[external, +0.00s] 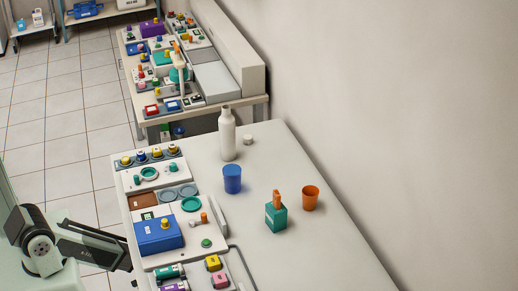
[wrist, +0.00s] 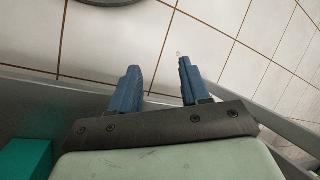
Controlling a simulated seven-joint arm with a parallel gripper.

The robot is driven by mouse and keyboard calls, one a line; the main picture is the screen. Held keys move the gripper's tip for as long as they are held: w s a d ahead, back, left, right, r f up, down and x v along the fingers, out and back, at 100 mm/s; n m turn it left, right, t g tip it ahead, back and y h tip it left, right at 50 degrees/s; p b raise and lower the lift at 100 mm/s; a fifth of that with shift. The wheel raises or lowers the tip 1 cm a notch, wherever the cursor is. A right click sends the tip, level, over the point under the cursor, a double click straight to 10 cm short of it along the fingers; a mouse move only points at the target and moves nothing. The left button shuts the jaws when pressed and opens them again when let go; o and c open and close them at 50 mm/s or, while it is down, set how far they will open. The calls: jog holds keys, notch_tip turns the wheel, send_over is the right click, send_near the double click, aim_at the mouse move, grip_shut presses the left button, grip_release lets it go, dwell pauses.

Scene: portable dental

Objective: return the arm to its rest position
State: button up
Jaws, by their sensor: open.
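My gripper (wrist: 158,66) shows in the wrist view with its two blue fingers apart and nothing between them. The tiled floor lies beyond the fingertips. In the external view my arm (external: 40,243) is at the lower left, beside the left edge of the white table (external: 300,250). I cannot make out the fingers in that view.
The table holds a white bottle (external: 228,137), a blue cup (external: 232,180), a teal box (external: 276,216), an orange cup (external: 310,198) and a workstation with a blue box (external: 158,237). A teal object (wrist: 25,158) is at the wrist view's lower left.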

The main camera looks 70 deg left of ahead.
jog(key=s+d+r+m+g+h, duration=0.1)
jog(key=s+d+r+m, duration=0.2)
jog(key=d, duration=0.5)
jog(key=s+d+r+m+g+h, duration=0.1)
jog(key=s+d+r+m, duration=0.2)
jog(key=s+d, duration=0.2)
jog(key=d, duration=0.3)
jog(key=shift+s, duration=0.3)
jog(key=shift+r, duration=0.1)
